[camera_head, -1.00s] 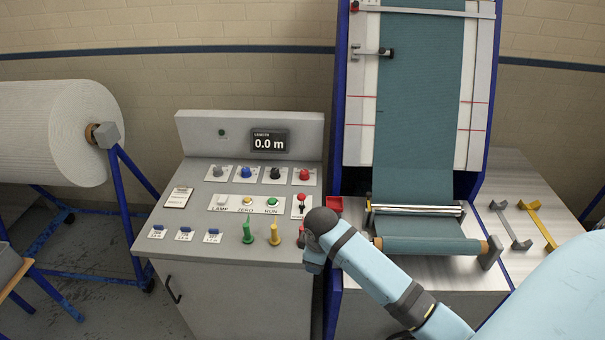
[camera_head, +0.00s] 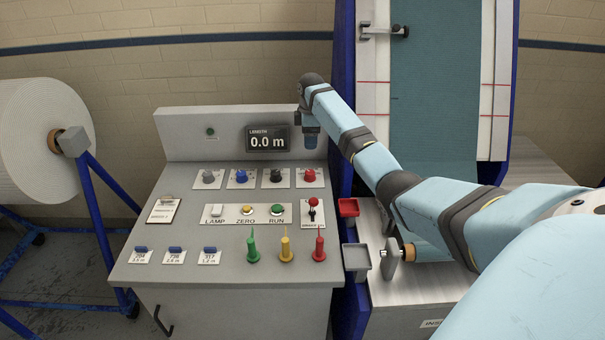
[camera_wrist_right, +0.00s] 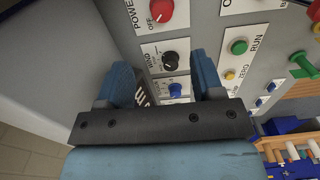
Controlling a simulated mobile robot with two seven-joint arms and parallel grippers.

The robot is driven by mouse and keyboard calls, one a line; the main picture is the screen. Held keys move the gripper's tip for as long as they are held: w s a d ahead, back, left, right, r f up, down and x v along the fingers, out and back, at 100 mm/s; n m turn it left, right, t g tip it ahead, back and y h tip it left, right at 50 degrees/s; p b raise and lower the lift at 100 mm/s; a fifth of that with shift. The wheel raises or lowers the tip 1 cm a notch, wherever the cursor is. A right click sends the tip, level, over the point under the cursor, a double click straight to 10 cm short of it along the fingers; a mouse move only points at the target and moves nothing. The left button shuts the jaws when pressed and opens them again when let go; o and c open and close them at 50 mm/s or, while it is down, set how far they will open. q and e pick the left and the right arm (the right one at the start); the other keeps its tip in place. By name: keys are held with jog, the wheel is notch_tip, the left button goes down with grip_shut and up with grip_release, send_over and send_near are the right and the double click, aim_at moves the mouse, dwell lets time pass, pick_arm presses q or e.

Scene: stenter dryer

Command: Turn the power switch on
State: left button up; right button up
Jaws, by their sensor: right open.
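The power switch is a red knob (camera_head: 309,176) at the right end of the knob row on the grey console. In the right wrist view the red knob (camera_wrist_right: 159,12) is at the top edge, beside "POWER" and "OFF" lettering. My right gripper (camera_head: 311,142) hangs above the back of the panel, just behind and above the red knob, without visible contact. In the right wrist view my right gripper (camera_wrist_right: 165,80) is open and empty, its blue fingers framing the view of a black knob (camera_wrist_right: 170,65) and a blue knob (camera_wrist_right: 176,89). My left gripper is out of view.
A display (camera_head: 268,140) reading 0.0 m stands behind the knobs. A lamp, zero and run button strip (camera_head: 262,214) lies in front, with a small red-topped lever (camera_head: 312,209). Green (camera_head: 253,246), yellow (camera_head: 286,244) and red (camera_head: 319,244) pegs stand near the front edge.

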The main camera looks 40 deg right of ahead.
aim_at(310, 172)
jog(key=f, duration=1.3)
jog(key=shift+s+f, duration=0.2)
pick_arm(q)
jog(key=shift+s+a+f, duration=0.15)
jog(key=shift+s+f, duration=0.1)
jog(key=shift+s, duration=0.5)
pick_arm(e)
jog(key=c, duration=0.9)
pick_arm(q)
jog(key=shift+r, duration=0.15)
